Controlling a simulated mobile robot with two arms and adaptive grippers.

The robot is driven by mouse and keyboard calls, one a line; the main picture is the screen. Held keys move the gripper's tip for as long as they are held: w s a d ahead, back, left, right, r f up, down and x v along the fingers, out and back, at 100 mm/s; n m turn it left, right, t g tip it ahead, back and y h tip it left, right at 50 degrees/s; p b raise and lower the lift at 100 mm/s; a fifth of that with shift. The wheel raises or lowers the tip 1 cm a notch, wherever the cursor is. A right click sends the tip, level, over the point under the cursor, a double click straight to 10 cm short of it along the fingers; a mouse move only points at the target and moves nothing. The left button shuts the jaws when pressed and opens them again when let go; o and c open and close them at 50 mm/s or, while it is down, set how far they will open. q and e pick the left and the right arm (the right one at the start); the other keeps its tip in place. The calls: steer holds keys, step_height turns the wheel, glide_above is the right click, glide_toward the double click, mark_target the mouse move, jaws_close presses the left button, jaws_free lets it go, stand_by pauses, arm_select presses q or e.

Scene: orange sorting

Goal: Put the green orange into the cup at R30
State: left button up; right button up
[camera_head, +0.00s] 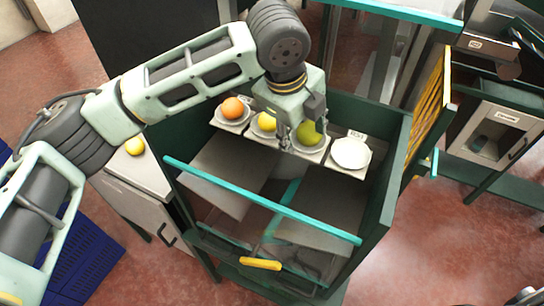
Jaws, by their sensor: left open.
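The green orange (311,134) sits on a white dish, third from the left in a row on a shelf inside the dark green frame. My left gripper (298,135) is open, pointing down right at the green orange. One finger is in front of the orange's left side; I cannot tell whether it touches. A white cup or dish (351,153) at the right end of the row is empty. A small label (357,135) stands behind it, too small to read surely. My right gripper is not in view.
An orange fruit (233,108) and a yellow fruit (267,122) sit on dishes left of the green one. A teal bar (260,201) crosses the frame's front. The yellow slatted panel (429,110) stands at right.

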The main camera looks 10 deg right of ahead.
arm_select(q)
steer(key=s+a+b, duration=0.3)
steer(key=s+a, duration=0.2)
steer(key=a, duration=0.2)
steer(key=shift+s, duration=0.4)
